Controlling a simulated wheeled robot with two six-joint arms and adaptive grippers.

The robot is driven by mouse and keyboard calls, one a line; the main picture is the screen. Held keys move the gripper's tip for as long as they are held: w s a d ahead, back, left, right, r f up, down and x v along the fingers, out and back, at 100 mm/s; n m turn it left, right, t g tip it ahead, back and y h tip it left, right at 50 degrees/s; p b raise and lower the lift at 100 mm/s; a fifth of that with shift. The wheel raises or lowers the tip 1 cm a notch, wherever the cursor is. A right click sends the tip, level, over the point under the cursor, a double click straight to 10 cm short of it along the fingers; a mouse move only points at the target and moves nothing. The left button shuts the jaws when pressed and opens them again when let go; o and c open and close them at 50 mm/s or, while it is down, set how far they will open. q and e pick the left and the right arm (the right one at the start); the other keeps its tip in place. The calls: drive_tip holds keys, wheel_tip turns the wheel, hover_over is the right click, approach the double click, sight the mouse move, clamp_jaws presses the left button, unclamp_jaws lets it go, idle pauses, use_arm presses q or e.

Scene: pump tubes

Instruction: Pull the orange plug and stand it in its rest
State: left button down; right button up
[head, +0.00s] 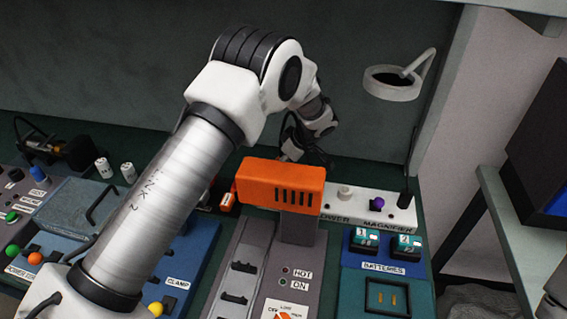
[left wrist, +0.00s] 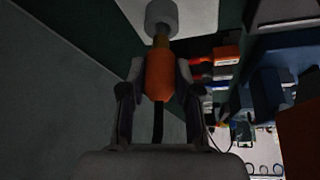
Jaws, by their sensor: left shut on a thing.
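My left gripper (head: 292,152) reaches past the back of an orange slotted box (head: 283,184), which hides part of it in the head view. In the left wrist view my left gripper (left wrist: 160,78) is shut on the orange plug (left wrist: 160,75), with a finger on each side. A brownish tip shows at the plug's far end. A pale cylinder (left wrist: 162,14) lies beyond it; I cannot tell whether they touch. A dark cord runs back from the plug. The plug is hidden in the head view. I cannot make out its rest. My right gripper is out of view.
A white power strip (head: 398,214) carries a pale round piece (head: 345,193) and a purple plug (head: 377,204). A magnifier (head: 392,84) stands behind on an arm. Batteries (head: 405,246), a clamp panel and a grey hot/on device (head: 285,289) crowd the bench.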

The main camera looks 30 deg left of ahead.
use_arm(q)
drive_tip(key=shift+b, duration=0.45)
idle(0.6)
drive_tip(key=shift+b, duration=0.4)
drive_tip(key=shift+f+b, duration=1.9)
drive_tip(key=shift+b, duration=0.05)
drive_tip(key=c, duration=0.8)
unclamp_jaws()
drive_tip(key=shift+r, duration=0.1)
drive_tip(key=shift+o, duration=0.2)
drive_tip(key=v, duration=1.2)
